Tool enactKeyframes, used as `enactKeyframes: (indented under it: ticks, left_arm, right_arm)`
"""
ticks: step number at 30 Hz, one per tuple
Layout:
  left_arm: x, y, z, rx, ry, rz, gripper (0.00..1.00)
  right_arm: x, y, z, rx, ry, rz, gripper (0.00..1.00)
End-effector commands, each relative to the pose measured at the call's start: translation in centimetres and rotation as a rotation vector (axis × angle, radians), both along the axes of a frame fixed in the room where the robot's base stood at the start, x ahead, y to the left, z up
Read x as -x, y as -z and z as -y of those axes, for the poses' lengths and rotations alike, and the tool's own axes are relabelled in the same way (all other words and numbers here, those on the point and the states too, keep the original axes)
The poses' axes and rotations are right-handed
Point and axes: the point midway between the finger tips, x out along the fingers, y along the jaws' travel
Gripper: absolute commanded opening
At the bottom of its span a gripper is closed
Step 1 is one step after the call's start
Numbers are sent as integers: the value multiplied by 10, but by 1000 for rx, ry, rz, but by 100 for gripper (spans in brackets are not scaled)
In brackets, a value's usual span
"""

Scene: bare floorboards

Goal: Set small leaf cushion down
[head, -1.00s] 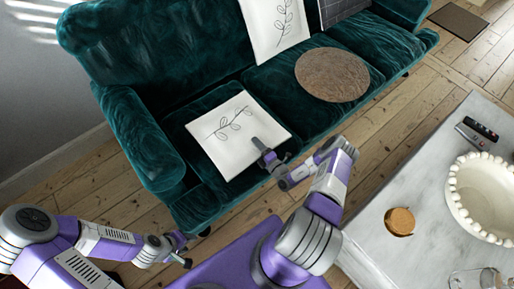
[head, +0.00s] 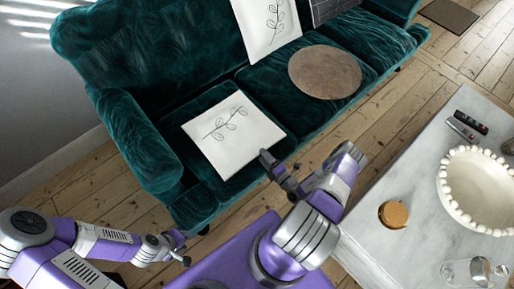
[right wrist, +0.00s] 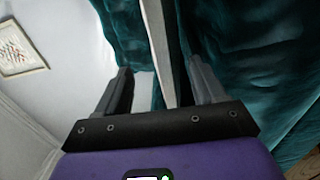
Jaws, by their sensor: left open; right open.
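The small leaf cushion (head: 235,134), white with a dark leaf sprig, lies flat on the left seat of the teal sofa (head: 130,70). My right gripper (head: 272,167) is open beside the cushion's near right edge. In the right wrist view, the open fingers (right wrist: 160,92) have a pale strip, seemingly the cushion's edge (right wrist: 156,40), ahead between them. No grip on it shows; whether a finger touches it I cannot tell. My left gripper (head: 182,252) is open and empty, low at the left, away from the sofa.
A second leaf cushion (head: 266,30) leans on the sofa back, with a dark cushion (head: 330,8) beside it. A round brown cushion (head: 324,72) lies on the middle seat. The marble table (head: 365,240) at right holds a beaded bowl (head: 450,205), coasters (head: 393,214), remotes (head: 465,125) and a glass (head: 465,272).

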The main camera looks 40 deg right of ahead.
Motion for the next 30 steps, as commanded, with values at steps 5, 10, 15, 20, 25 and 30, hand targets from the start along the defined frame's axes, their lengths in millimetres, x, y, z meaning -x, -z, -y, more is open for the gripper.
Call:
enactKeyframes:
  ticks: [5,10,15,20,25,30]
  left_arm:
    - [0,-7,0,0,0,0,45]
    - [0,-8,0,0,0,0,45]
    - [0,-8,0,0,0,0,45]
    - [0,-8,0,0,0,0,45]
    - [0,-8,0,0,0,0,45]
    - [0,-8,0,0,0,0,45]
  right_arm:
    - [28,0,2,0,2,-1,69]
    - [38,0,2,1,-1,0,69]
    - [34,-2,-10,17,-50,-5,69]
    - [22,-16,-88,154,-395,-17,69]
    - [73,-36,-216,581,-1118,104,69]
    - [151,-37,-252,1160,-1756,495,69]
